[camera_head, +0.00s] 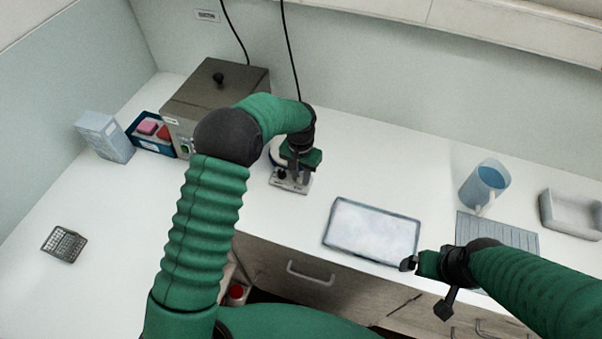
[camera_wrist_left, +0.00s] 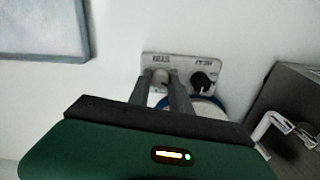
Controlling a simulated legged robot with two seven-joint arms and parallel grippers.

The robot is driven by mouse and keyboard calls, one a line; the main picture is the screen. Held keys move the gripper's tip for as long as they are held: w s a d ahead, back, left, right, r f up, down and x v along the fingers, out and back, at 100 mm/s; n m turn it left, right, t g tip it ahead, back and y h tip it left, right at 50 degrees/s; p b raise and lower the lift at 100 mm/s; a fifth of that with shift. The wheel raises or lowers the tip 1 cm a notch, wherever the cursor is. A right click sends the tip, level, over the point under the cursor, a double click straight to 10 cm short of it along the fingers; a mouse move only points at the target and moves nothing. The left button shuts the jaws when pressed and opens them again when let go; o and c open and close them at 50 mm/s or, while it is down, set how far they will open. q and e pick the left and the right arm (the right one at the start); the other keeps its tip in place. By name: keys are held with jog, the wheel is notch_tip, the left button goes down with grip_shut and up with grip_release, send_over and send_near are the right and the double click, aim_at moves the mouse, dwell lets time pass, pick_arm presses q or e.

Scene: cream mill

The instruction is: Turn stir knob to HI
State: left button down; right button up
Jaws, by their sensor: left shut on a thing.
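The stirrer's control panel (camera_head: 290,186) lies at the front of a small unit on the bench, mostly hidden by my left gripper in the head view. In the left wrist view the panel (camera_wrist_left: 182,62) shows a black knob (camera_wrist_left: 203,82) on the right and a paler knob (camera_wrist_left: 160,76) on the left. My left gripper (camera_wrist_left: 160,84) has its two fingers closed around the paler knob. In the head view the left gripper (camera_head: 300,177) points down at the panel.
A grey metal box (camera_head: 215,88) stands behind my left arm, with a blue bin (camera_head: 150,146) beside it. A white tray (camera_head: 372,231) lies right of the panel. A blue jug (camera_head: 485,183) and a grey dish (camera_head: 570,214) stand farther right.

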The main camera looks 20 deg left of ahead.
pick_arm(q)
jog(key=m, duration=0.3)
jog(key=shift+s+m, duration=0.15)
jog(key=shift+m, duration=0.25)
jog(key=m, duration=0.3)
jog(key=shift+m+p, duration=0.3)
jog(key=shift+p, duration=0.1)
jog(key=m, duration=0.3)
jog(key=shift+a, duration=0.1)
jog(key=shift+m+p, duration=0.45)
jog(key=shift+m, duration=0.85)
jog(key=shift+a, duration=0.1)
jog(key=c, duration=1.4)
grip_release()
jog(key=shift+r, duration=0.1)
jog(key=shift+o, duration=1.1)
jog(key=shift+a, duration=0.1)
